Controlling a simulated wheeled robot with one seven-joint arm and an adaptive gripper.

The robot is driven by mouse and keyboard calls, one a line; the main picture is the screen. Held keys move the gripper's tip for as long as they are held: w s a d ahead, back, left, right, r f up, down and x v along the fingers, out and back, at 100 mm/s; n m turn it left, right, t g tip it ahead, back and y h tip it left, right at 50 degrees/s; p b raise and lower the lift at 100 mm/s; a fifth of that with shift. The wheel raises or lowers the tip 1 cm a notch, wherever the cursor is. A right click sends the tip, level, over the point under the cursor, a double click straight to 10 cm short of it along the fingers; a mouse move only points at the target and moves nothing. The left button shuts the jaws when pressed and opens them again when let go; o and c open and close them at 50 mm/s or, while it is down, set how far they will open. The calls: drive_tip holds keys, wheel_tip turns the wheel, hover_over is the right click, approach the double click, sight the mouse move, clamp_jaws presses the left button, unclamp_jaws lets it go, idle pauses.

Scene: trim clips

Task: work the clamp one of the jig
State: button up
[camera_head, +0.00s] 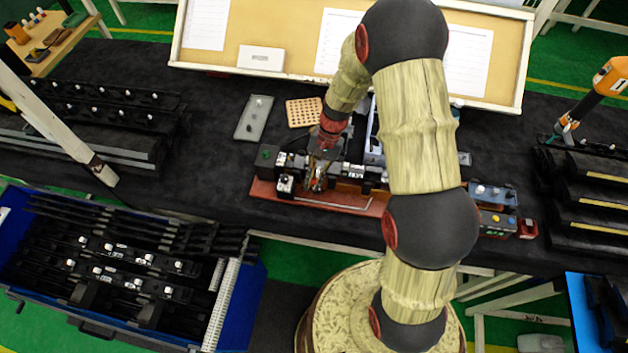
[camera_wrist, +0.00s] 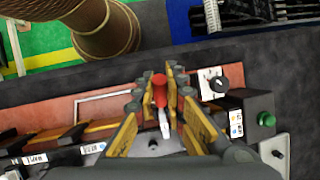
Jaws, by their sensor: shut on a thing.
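The jig (camera_head: 345,209) has a red-brown base and lies at the front middle of the black table. In the wrist view its base (camera_wrist: 52,115) runs across the picture. A clamp with a red handle (camera_wrist: 159,90) stands at the jig's end near the green button (camera_wrist: 266,119). My gripper (camera_head: 318,180) is over this left end of the jig in the head view. In the wrist view my gripper (camera_wrist: 163,82) has its yellow-sided fingers closed around the red handle. The fingers and wrist hide much of the clamp's lower part. I cannot read which number the clamp bears.
A black knob (camera_wrist: 219,84) on a white plate sits close beside the fingers. A blue crate (camera_head: 243,300) of black trim parts stands front left. Black racks (camera_head: 115,150) stand at left, and an orange tool (camera_head: 608,78) at right. A grey tray (camera_head: 254,118) lies behind the jig.

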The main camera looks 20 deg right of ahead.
clamp_jaws()
